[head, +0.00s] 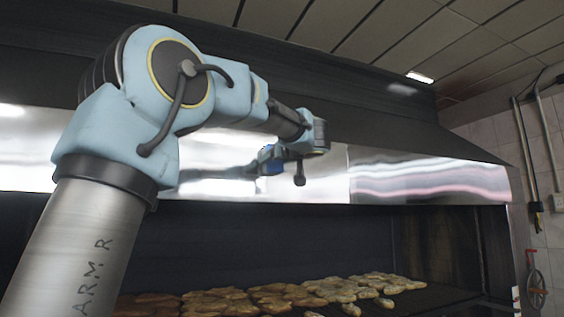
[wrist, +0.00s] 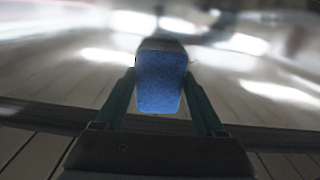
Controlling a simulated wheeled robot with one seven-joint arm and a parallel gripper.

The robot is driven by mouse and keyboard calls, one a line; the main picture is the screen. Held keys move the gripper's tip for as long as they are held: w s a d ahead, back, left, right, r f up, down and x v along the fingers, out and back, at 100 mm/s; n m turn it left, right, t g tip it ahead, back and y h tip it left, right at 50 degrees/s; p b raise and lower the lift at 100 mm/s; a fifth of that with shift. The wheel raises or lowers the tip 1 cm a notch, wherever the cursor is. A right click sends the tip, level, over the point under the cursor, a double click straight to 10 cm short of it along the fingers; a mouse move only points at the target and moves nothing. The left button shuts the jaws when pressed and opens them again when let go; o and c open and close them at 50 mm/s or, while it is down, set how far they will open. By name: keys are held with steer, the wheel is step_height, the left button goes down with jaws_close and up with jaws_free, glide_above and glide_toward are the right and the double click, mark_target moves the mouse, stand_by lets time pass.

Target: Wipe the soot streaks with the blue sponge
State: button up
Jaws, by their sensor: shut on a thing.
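The blue sponge (wrist: 160,82) sits between the two fingers of my gripper (wrist: 163,100) in the wrist view. My gripper is shut on it. In the head view the sponge (head: 268,158) shows as a small blue patch beside my gripper (head: 275,160), in front of the shiny steel hood band (head: 430,180). I cannot tell whether the sponge touches the steel. Dark smudges show on the band near the sponge, but I cannot tell soot streaks from reflections. The steel is blurred in the wrist view.
Below the band is the open grill with many pieces of food (head: 290,295) on its grate. The dark hood (head: 350,110) rises above the band. A tiled wall (head: 500,140) with pipes and a handwheel (head: 536,285) stands at the right. The space before the band's right part is clear.

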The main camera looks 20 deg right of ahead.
steer(key=shift+s+a, duration=0.2)
steer(key=shift+a, duration=1.05)
steer(key=shift+s+a, duration=0.15)
steer(key=shift+a, duration=1.1)
steer(key=shift+s, duration=0.1)
steer(key=shift+s+d, duration=0.25)
steer(key=shift+s, duration=1.2)
steer(key=shift+s+d, duration=0.2)
steer(key=shift+s, duration=1.25)
steer(key=shift+s, duration=0.1)
steer(key=s, duration=0.2)
steer(key=shift+s+d, duration=0.2)
steer(key=shift+s, duration=0.15)
